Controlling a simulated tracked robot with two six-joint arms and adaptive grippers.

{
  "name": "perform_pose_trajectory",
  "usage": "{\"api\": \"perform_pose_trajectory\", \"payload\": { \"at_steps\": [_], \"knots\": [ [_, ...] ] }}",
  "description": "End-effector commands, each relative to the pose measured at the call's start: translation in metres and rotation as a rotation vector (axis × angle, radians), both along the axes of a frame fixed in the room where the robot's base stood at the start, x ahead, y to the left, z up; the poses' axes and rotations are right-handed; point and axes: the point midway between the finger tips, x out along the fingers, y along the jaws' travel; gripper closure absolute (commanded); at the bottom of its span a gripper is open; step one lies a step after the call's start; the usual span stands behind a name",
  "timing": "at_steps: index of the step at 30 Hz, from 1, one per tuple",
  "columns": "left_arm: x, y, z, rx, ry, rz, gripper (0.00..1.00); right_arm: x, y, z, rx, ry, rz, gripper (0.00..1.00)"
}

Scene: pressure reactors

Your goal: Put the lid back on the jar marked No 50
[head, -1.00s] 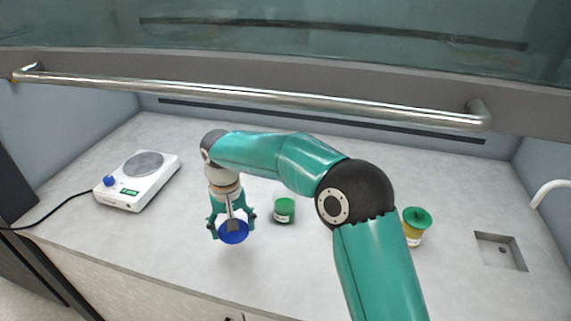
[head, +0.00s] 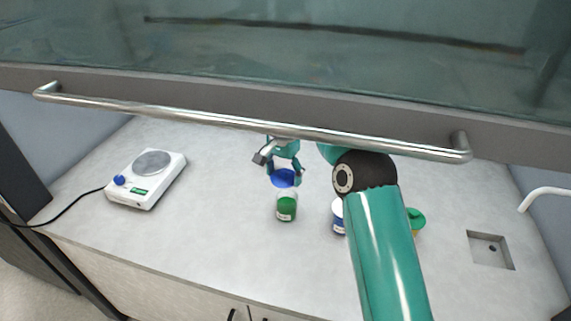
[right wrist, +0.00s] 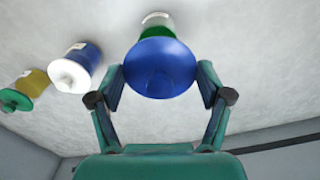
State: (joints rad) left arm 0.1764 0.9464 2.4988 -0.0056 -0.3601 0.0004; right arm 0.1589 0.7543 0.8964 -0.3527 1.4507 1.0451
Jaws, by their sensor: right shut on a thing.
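My right gripper (head: 285,174) is shut on a blue lid (head: 285,180), holding it by its edges. The right wrist view shows the lid (right wrist: 160,68) between both fingers (right wrist: 161,84). A jar with green contents (head: 287,208) stands upright on the counter, just in front of and below the lid. Its upper part is clear and I see no lid of its own on it. In the right wrist view the lid partly covers this jar (right wrist: 156,30). The label numbers are too small to read. My left gripper is not in view.
A blue jar with a white lid (head: 338,220) stands to the right, partly behind my right arm. A yellow jar with a green lid (head: 416,217) is farther right. A hotplate (head: 146,180) is at left, a sink (head: 491,250) at right. A metal bar (head: 250,124) crosses above.

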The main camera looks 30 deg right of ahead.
Motion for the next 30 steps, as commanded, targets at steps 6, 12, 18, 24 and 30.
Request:
{"api": "perform_pose_trajectory", "payload": {
  "at_steps": [6,12,18,24,30],
  "knots": [
    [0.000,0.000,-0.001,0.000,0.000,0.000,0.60,0.000,-0.011,0.000,-0.001,0.001,-0.058,0.43],
    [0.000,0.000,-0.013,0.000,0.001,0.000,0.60,-0.001,-0.011,-0.012,-0.001,0.000,-0.056,0.43],
    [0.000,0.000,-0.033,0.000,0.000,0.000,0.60,-0.001,-0.010,-0.028,-0.001,0.000,-0.055,0.43],
    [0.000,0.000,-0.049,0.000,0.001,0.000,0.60,-0.001,-0.010,-0.044,0.000,0.001,-0.054,0.43],
    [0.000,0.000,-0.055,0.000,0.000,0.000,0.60,-0.001,-0.010,-0.057,0.000,0.001,-0.054,0.43]
  ]
}}
